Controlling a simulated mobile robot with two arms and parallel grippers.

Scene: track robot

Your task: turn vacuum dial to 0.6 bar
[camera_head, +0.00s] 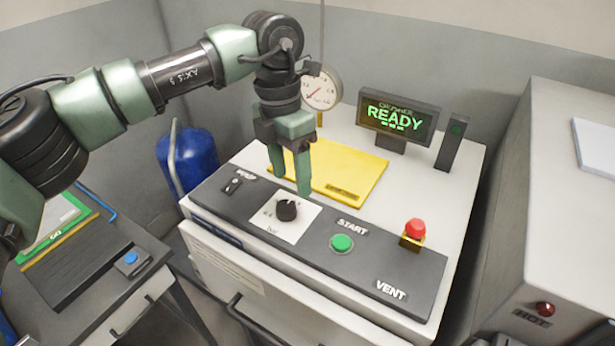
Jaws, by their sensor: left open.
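The vacuum dial (287,210) is a black knob on a white scale plate (268,225) marked "bar", set in the dark control panel. Its exact setting is too small to read. My left gripper (291,187) is above and just behind the dial, fingers pointing down, open and empty. Its fingers look apart from the dial. A round pressure gauge (320,90) with a red needle stands behind the gripper, partly hidden by my arm. My right gripper is not in view.
A green START button (342,243), a red button (413,231) and a small switch (232,185) share the machine top. A yellow plate (350,172) lies behind the panel. A READY display (396,118) stands at the back. A blue cylinder (190,158) is at left, a grey cabinet (570,220) at right.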

